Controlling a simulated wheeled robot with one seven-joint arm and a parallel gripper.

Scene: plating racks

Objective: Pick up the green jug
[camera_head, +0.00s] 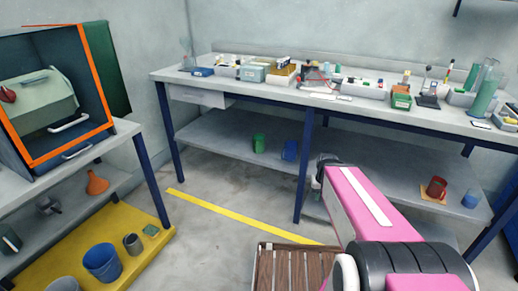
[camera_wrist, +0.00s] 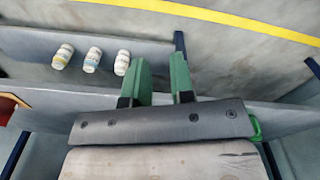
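A green jug-like vessel (camera_head: 258,143) stands on the lower shelf of the back bench in the head view, left of a similar blue vessel (camera_head: 289,150). My gripper (camera_wrist: 161,60) shows in the wrist view with two green fingers apart and nothing between them. A green curved piece (camera_wrist: 255,128) shows at the right edge of its dark body; most of it is hidden, and I cannot tell whether it is the jug. In the head view my pink arm reaches toward the back bench, and the fingers cannot be made out.
The back bench top (camera_head: 440,113) carries many small items. A red mug (camera_head: 436,187) and a blue cup (camera_head: 471,199) are on its lower shelf at right. A wooden slatted piece (camera_head: 290,268) is near the front. Three striped containers (camera_wrist: 92,60) lie in the wrist view.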

